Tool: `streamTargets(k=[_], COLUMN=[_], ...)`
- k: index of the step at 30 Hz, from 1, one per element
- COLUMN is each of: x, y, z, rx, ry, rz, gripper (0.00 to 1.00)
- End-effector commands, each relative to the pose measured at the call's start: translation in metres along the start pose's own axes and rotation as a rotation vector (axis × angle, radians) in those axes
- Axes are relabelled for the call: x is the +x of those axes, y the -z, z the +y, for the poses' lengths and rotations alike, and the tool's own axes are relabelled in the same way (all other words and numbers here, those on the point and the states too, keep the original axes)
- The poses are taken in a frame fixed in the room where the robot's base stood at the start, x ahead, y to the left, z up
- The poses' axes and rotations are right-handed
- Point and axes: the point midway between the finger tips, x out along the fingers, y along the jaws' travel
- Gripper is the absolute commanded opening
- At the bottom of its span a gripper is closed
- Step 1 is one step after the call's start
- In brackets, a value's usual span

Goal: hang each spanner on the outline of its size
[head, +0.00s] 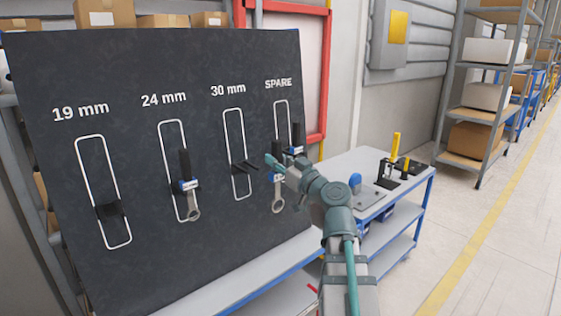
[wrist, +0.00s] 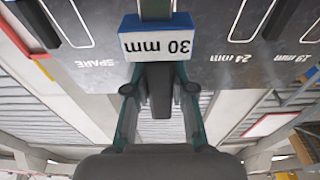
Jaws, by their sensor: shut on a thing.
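The dark board (head: 60,62) has outlines marked 19 mm (head: 83,150), 24 mm (head: 167,150), 30 mm (head: 228,130) and SPARE (head: 276,104). A black-handled spanner (head: 185,165) with a blue-edged tag hangs upright at 24 mm. The 19 mm and 30 mm outlines show only dark hooks. A spanner ring end (head: 278,207) shows at SPARE, partly behind my gripper (head: 278,164). My gripper is shut on the 30 mm spanner (head: 297,136), held upright before the board; its tag (wrist: 158,42) reads 30 mm in the wrist view. Its lower part is hard to make out.
A blue-framed bench (head: 345,165) stands right of the board, with a stand and yellow upright piece (head: 395,146), a blue object (head: 355,180) and a grey plate on it. Shelving (head: 480,120) stands farther right. The floor at right is clear.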

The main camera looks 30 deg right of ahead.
Motion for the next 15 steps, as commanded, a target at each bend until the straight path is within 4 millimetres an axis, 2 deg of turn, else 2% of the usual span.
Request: streamTargets(k=[11, 15], x=[0.042, 0.038], y=[-0.004, -0.006], z=[0.001, 0.000], rx=[0.002, 0.000], ry=[0.001, 0.000], rz=[0.000, 0.001], gripper=[0.00, 0.00])
